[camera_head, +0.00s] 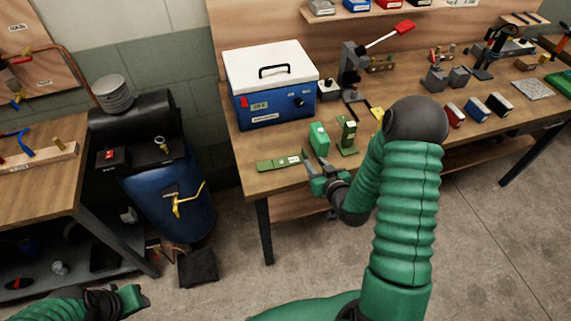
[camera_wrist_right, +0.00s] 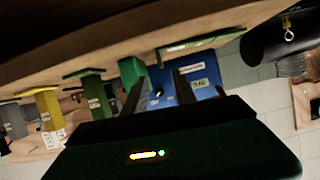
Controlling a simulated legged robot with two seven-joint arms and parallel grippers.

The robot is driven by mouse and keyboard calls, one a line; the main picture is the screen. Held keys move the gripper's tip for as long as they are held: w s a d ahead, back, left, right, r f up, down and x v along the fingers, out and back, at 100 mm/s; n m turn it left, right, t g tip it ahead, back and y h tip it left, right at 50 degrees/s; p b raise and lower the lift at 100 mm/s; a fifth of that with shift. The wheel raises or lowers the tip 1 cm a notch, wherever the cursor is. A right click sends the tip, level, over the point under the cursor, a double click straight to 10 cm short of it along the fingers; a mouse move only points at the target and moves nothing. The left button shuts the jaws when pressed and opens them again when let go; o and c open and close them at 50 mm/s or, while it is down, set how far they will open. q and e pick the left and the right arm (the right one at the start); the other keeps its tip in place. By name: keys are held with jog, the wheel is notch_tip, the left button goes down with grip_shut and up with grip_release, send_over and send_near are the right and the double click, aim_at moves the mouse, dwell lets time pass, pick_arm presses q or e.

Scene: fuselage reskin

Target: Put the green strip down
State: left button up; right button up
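The green strip (camera_head: 278,163) lies flat along the front left edge of the workbench (camera_head: 262,184), with a pale label on it. It also shows in the right wrist view (camera_wrist_right: 203,45), beyond the fingertips. My right gripper (camera_head: 312,168) is just to the right of the strip's right end. In the right wrist view its two dark fingers (camera_wrist_right: 158,84) stand apart with nothing held between them. My left gripper (camera_head: 138,297) is low at the left, away from the bench; its finger opening is unclear.
A green block (camera_head: 319,139) and a green upright bracket (camera_head: 347,135) stand close behind my right gripper. A blue box with a white lid (camera_head: 268,95) stands behind the strip. A blue barrel (camera_head: 172,205) stands left of the bench. My right arm hides part of the bench.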

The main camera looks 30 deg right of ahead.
aim_at(305, 152)
jog(key=p+x, duration=0.1)
jog(key=x, duration=0.8)
jog(key=shift+w+f, duration=0.2)
jog(key=shift+f, duration=0.05)
grip_shut()
